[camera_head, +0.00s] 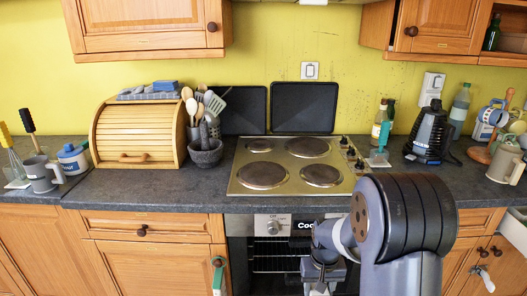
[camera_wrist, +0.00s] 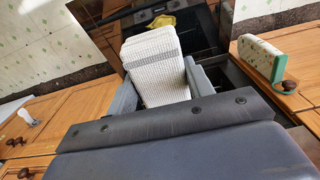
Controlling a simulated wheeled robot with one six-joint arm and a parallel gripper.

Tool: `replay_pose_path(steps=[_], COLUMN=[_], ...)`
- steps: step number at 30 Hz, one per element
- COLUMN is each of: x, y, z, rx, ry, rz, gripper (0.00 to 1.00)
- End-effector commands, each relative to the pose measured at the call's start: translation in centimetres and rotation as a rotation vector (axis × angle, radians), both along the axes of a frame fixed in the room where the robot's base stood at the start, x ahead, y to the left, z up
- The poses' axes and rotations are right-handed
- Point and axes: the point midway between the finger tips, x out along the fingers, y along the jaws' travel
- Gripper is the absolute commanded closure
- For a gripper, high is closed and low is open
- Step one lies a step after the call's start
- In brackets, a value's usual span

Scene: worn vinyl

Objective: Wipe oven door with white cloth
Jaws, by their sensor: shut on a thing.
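The white cloth (camera_wrist: 152,62) is folded, with a ribbed weave and a grey striped band. In the wrist view my gripper (camera_wrist: 160,88) is shut on it, with a grey jaw on each side. My gripper (camera_head: 322,280) is low in front of the oven in the head view. I cannot tell whether the cloth touches the door.
A green-edged pad (camera_wrist: 262,58) hangs from a cabinet knob beside the oven; it also shows in the head view (camera_head: 218,276). The hob (camera_head: 290,165) lies above the oven. The counter holds a bread box (camera_head: 138,132), utensils (camera_head: 204,105) and a black kettle (camera_head: 430,132).

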Motion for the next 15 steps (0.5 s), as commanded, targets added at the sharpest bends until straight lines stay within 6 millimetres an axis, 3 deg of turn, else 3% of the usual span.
replay_pose_path(steps=[1, 15], x=[0.0, -0.1], y=[0.0, 0.0], z=[-3.7, -16.9], rx=[0.000, 0.000], ry=[0.001, 0.001], rz=[0.000, 0.000], gripper=[0.69, 0.69])
